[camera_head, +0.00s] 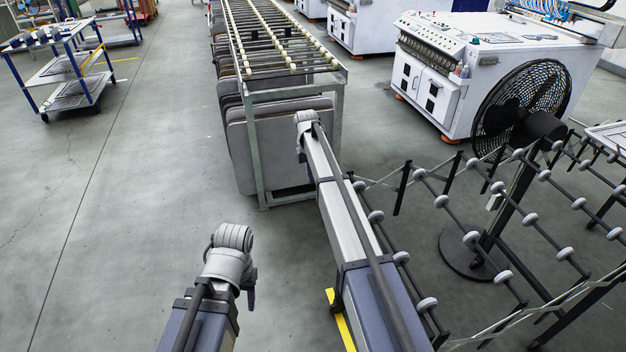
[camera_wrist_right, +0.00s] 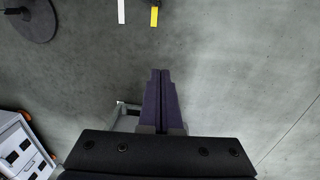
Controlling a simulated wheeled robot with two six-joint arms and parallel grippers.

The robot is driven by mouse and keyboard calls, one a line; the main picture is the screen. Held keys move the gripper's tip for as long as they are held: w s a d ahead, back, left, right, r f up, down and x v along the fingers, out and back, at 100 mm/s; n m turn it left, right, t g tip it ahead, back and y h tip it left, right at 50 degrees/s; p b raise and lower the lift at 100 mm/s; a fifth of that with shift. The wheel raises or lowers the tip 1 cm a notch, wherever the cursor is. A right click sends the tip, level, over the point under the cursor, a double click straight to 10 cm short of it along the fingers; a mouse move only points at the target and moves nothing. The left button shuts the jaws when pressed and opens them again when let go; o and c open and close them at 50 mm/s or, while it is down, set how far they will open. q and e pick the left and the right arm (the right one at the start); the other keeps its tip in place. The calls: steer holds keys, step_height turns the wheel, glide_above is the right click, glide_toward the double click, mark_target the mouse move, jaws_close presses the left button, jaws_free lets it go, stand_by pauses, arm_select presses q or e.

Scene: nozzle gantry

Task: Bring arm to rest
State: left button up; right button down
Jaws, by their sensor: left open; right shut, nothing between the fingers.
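My left arm comes in at the bottom of the head view, with its grey wrist raised. Only a dark part of my left gripper (camera_head: 250,290) shows beside the wrist, over bare floor. My right arm stretches far forward in the head view, up to the roller rack. My right gripper (camera_head: 302,155) is mostly hidden by its wrist there. In the right wrist view, my right gripper (camera_wrist_right: 160,72) has its two dark fingers together, with nothing between them and grey floor below.
A roller rack (camera_head: 337,150) with grey panels stands by the right arm's tip. A folding roller conveyor (camera_head: 468,238) and a black fan (camera_head: 517,105) are on the right, before a white machine (camera_head: 428,98). A blue cart (camera_head: 88,75) stands far left. The left floor is clear.

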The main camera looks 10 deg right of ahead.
steer(key=shift+s, duration=0.1)
steer(key=s+a+r+n+p, duration=0.1)
steer(key=s+a, duration=0.4)
steer(key=s, duration=0.8)
steer(key=s+a+r+n+p, duration=0.1)
steer(key=s+a+r+p, duration=0.2)
steer(key=s, duration=1.1)
steer(key=s+a+r+n+p, duration=0.1)
steer(key=s+a+r+p, duration=0.1)
steer(key=s+a, duration=0.5)
steer(key=s, duration=0.6)
steer(key=shift+s+a+r, duration=0.15)
steer(key=shift+a+r, duration=0.1)
steer(key=shift+a, duration=0.1)
